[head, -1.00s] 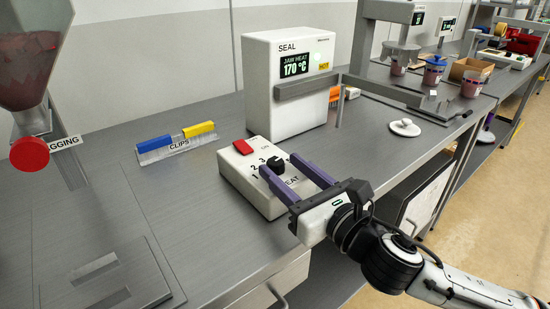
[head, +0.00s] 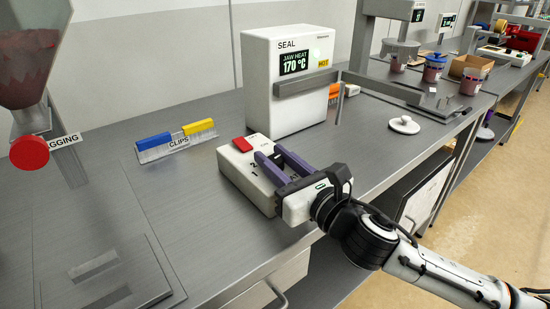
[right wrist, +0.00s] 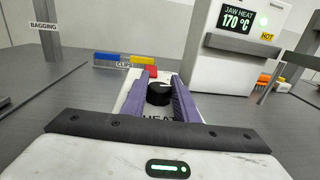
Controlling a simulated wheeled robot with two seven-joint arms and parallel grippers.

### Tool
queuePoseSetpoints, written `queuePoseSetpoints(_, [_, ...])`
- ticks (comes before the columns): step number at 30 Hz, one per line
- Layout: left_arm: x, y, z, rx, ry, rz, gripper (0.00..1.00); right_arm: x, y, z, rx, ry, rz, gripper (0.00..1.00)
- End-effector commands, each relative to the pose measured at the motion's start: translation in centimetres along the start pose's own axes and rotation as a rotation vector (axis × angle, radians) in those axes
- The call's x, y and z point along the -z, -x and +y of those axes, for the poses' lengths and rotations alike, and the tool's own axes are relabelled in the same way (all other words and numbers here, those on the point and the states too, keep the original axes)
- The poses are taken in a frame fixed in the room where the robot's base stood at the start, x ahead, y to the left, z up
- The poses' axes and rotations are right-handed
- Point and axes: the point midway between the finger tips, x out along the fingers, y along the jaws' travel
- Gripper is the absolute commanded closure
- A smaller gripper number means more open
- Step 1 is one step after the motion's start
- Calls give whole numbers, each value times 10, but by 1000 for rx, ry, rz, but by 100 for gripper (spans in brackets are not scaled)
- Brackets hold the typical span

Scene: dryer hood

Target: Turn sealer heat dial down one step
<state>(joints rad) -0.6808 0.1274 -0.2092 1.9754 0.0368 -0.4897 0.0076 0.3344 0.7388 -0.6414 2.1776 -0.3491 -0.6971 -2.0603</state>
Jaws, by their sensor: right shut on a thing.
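The heat dial is a black round knob (right wrist: 159,95) on a white sloped control box (head: 236,175) with a red button (head: 242,145). My right gripper (head: 270,153) has its two purple fingers on either side of the knob, and it is shut on the knob. The sealer (head: 285,105) behind reads JAW HEAT 170 °C, with a yellow HOT label. The word HEAT shows partly in the right wrist view. My left gripper is out of view.
A clip rack (head: 176,142) with blue and yellow clips lies left of the box. A white lidded disc (head: 404,125) lies right of the sealer. A red knob (head: 29,153) on the bagging stand is at far left. The bench between is bare.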

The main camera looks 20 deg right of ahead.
Motion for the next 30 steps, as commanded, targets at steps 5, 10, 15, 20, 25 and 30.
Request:
queuePoseSetpoints(5, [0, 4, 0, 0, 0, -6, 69, -1, 0, -1, -40, 4, 2, 95])
queuePoseSetpoints(10, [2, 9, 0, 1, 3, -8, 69, -2, 0, -3, -131, 8, 2, 95])
queuePoseSetpoints(15, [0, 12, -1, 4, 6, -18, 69, -2, 0, -3, -263, 7, 2, 95])
queuePoseSetpoints(20, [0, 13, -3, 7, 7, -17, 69, -1, -1, -4, -389, 5, 2, 95])
queuePoseSetpoints(25, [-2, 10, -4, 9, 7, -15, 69, 0, -1, -3, -512, 3, 0, 95])
queuePoseSetpoints(30, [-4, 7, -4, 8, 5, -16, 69, 1, -1, -2, -604, 1, -1, 95])
